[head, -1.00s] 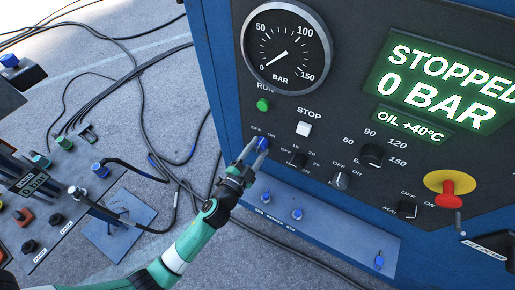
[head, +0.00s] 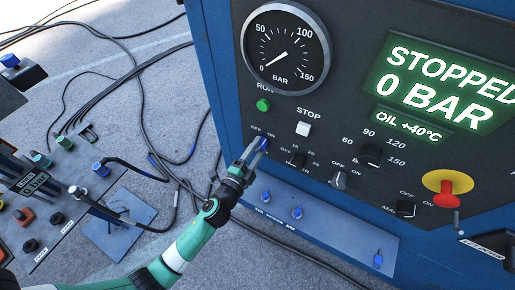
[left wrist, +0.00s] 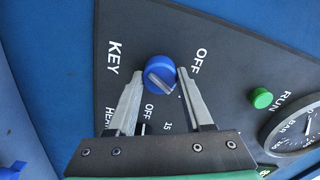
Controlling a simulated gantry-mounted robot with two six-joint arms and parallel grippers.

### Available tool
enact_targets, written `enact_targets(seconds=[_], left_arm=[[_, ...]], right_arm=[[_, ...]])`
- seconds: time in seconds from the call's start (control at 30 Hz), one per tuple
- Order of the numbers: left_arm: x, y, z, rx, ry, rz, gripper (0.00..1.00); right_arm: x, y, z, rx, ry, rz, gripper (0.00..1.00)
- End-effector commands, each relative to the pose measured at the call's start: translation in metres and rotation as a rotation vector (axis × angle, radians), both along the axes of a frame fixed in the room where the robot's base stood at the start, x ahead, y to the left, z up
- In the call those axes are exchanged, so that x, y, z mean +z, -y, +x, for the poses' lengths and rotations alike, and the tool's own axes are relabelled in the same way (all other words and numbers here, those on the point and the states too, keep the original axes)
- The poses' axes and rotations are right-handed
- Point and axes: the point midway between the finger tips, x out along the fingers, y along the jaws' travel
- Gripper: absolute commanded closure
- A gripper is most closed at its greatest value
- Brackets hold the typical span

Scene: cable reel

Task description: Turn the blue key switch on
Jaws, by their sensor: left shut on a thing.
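The blue key switch (left wrist: 159,74) is a round blue knob with a grey bar across its face, set on the dark panel beside the labels KEY and OFF. The bar lies diagonally in the left wrist view; its ON label is hidden there behind a finger. My left gripper (left wrist: 160,86) is shut on the knob, one finger on each side. In the head view the left gripper (head: 258,148) reaches up to the panel's left edge, and the switch (head: 265,143) shows only partly behind the fingers. My right gripper is not in view.
The green RUN button (head: 263,105), white STOP button (head: 303,129) and pressure gauge (head: 286,47) sit above the switch. Black selector knobs (head: 370,155) and a red knob on yellow (head: 447,187) lie to the right. The display (head: 440,85) reads STOPPED, 0 BAR.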

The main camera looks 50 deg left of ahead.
Motion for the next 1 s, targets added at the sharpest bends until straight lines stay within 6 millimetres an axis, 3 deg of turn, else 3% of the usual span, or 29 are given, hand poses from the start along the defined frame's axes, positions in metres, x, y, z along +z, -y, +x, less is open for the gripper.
enact_targets(seconds=[0.17,0.2,0.33,0.73,1.0], left_arm=[[0.0,0.0,0.0,0.0,0.0,0.004,1.0],[0.0,0.0,0.0,0.0,0.0,0.003,0.42],[0.0,0.0,0.0,0.0,-0.001,0.002,0.19],[-0.001,0.003,-0.009,-0.001,-0.001,0.001,0.19],[-0.004,0.021,-0.067,-0.002,-0.003,0.002,0.19]], right_arm=[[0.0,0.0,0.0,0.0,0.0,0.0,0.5],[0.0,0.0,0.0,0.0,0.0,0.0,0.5],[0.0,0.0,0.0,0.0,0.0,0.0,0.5],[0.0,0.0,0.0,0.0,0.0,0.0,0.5],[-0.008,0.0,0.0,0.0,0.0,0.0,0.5]])
